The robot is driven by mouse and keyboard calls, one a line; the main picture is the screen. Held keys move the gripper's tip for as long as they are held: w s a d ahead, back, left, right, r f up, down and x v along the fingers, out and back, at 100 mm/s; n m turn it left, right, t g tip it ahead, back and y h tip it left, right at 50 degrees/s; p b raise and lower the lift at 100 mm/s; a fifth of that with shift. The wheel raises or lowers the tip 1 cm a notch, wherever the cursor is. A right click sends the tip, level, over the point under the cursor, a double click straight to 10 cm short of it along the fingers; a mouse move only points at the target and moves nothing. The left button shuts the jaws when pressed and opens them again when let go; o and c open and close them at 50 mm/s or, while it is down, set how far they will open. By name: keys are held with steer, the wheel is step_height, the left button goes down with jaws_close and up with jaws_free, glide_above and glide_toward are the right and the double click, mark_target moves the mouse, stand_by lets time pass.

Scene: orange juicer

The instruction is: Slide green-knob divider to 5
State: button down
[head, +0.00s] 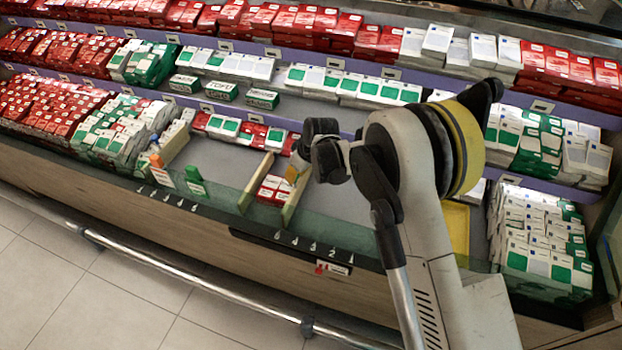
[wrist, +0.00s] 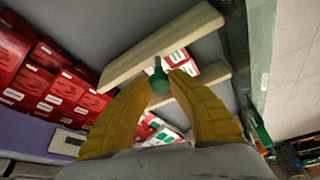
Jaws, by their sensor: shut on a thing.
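The green-knob divider (head: 294,200) is a pale upright board on the lowest shelf, the right one of a pair in the head view. In the wrist view its board (wrist: 212,77) runs to the right from the green knob (wrist: 158,77). My gripper (wrist: 161,84) has its yellow fingers closed around this knob. In the head view a yellow finger of my gripper (head: 291,174) shows at the divider's back end, and the knob is hidden there. Number marks (head: 313,246) run along the front edge; most are too small to read.
A second pale divider (head: 256,183) stands to the left, with small red boxes (head: 272,188) between the two. A divider with an orange knob (head: 156,160) and a green piece (head: 195,180) are farther left. Bare shelf lies between them. Stacked boxes (head: 540,235) fill the right end.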

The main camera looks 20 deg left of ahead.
steer(key=shift+a, duration=0.4)
steer(key=c, duration=1.6)
jaws_free()
steer(key=o, duration=0.4)
steer(key=shift+a+f, duration=0.1)
steer(key=shift+a, duration=0.15)
steer(key=shift+d, duration=0.1)
steer(key=v, duration=1.2)
steer(key=shift+s, duration=0.1)
